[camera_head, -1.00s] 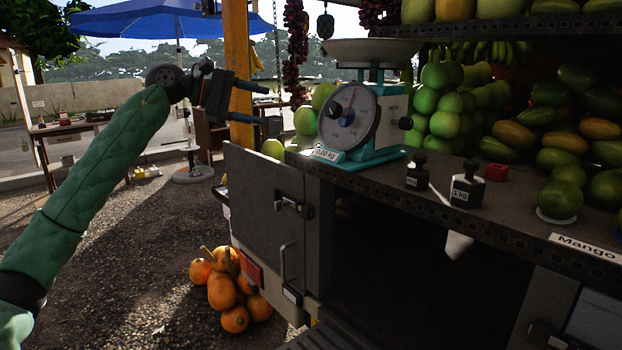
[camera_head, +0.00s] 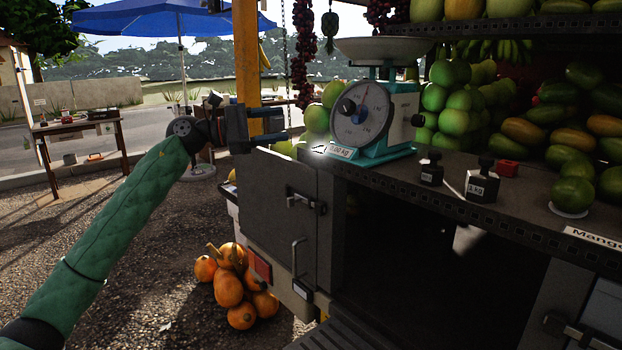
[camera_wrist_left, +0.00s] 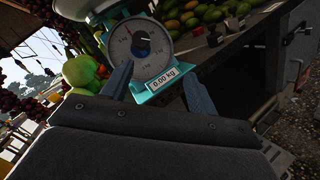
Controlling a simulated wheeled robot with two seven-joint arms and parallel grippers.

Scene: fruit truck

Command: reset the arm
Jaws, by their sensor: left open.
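My left arm in its green sleeve (camera_head: 128,218) comes in from the left in the head view. My left gripper (camera_head: 270,124) is open and empty, its fingers pointing right, above the truck's grey door and left of the scale. In the left wrist view its two fingers (camera_wrist_left: 158,85) stand apart with nothing held between them. The teal scale (camera_head: 376,118) stands on the counter beyond the fingers; it also shows in the wrist view (camera_wrist_left: 147,48). My right gripper is not in view.
The grey door (camera_head: 268,205) hangs open below the gripper. Black weights (camera_head: 482,186) and a red block (camera_head: 507,168) stand on the counter, with fruit behind. A yellow post (camera_head: 246,60) rises behind the gripper. Orange pumpkins (camera_head: 230,290) lie on the ground.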

